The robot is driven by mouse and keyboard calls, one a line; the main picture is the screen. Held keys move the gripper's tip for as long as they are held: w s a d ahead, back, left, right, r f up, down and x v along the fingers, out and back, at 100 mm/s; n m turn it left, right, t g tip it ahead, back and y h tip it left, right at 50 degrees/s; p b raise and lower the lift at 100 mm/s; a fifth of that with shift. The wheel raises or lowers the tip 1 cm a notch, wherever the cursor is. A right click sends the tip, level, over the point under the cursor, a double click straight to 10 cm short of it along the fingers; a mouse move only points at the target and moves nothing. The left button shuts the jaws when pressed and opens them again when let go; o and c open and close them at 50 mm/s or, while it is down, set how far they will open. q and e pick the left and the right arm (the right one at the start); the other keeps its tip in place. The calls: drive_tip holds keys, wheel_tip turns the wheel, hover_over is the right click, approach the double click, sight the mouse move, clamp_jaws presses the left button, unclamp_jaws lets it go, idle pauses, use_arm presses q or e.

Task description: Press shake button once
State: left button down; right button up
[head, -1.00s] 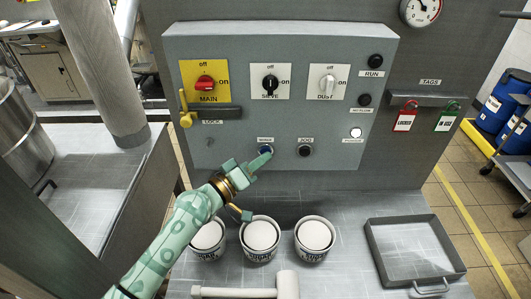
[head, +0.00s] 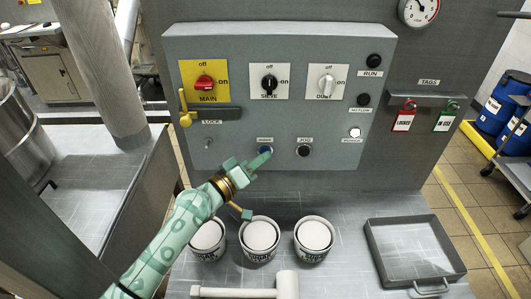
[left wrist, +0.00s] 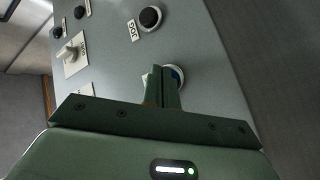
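The blue button (head: 266,150) sits low on the grey control panel, under a small label I cannot read here. My left gripper (head: 262,156) has its fingertips at the button and covers part of it. In the left wrist view the fingers (left wrist: 162,88) are together and empty, pointing at the blue button (left wrist: 179,77). Their tips overlap its near edge; whether they press it I cannot tell. The black JOG button (head: 304,151) is just to the right, untouched. My right gripper is not in view.
The panel (head: 225,60) also carries a red MAIN switch (head: 205,83), SIEVE (head: 269,82) and DUST (head: 326,82) switches. Several white-topped tubs, including one in the middle (head: 260,234), stand below on the bench, with a mallet (head: 287,285) and an empty grey tray (head: 415,250).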

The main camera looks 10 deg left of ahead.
use_arm(q)
drive_tip(key=shift+r, duration=0.15)
drive_tip(key=shift+s+f, duration=0.25)
drive_tip(key=shift+s, duration=0.35)
drive_tip(key=shift+s+d+p, duration=0.15)
drive_tip(key=shift+s+d, duration=0.05)
drive_tip(key=shift+s, duration=1.05)
drive_tip(key=shift+s+d+p, duration=0.15)
drive_tip(key=shift+s+d, duration=0.05)
drive_tip(key=shift+s, duration=1)
drive_tip(key=shift+f, duration=0.1)
